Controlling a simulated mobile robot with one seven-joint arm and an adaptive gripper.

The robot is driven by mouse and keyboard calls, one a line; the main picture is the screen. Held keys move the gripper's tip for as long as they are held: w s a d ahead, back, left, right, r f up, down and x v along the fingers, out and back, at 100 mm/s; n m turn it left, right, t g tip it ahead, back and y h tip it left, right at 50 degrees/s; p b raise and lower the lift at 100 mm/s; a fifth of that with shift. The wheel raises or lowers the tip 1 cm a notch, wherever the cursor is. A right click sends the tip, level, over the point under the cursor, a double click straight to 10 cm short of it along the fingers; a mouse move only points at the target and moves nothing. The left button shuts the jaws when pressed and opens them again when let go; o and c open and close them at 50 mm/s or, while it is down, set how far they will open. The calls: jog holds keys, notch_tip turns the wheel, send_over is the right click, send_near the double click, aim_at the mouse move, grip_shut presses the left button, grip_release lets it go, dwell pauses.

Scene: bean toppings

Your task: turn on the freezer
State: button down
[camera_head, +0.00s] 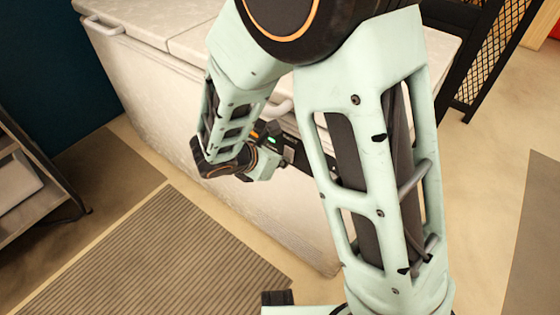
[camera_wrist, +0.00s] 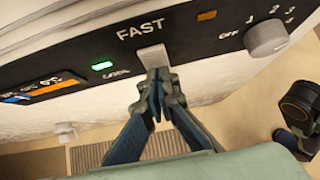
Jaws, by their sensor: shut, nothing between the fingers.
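The freezer (camera_head: 150,90) is a white chest with a lid and handles, behind my arm in the head view. The wrist view shows its black control panel (camera_wrist: 215,48) up close. A light grey rocker switch (camera_wrist: 150,56) sits under the word FAST. A green light (camera_wrist: 103,66) glows to its left. A round grey knob (camera_wrist: 267,38) at the right has OFF and numbers around it; I cannot tell its exact setting. My gripper (camera_wrist: 158,76) is shut and empty, its tips at the lower edge of the rocker switch, seemingly touching it. In the head view my arm partly hides the panel.
A small orange display (camera_wrist: 55,87) is on the panel's left, and an orange light (camera_wrist: 207,15) is near the knob. A ribbed mat (camera_head: 170,255) lies before the freezer. A shelf rack (camera_head: 35,175) stands left, and a lattice screen (camera_head: 487,50) stands back right.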

jog(key=shift+w+d+f, duration=0.1)
jog(key=shift+w+d, duration=0.05)
jog(key=shift+r+p, duration=0.7)
jog(key=shift+r, duration=0.2)
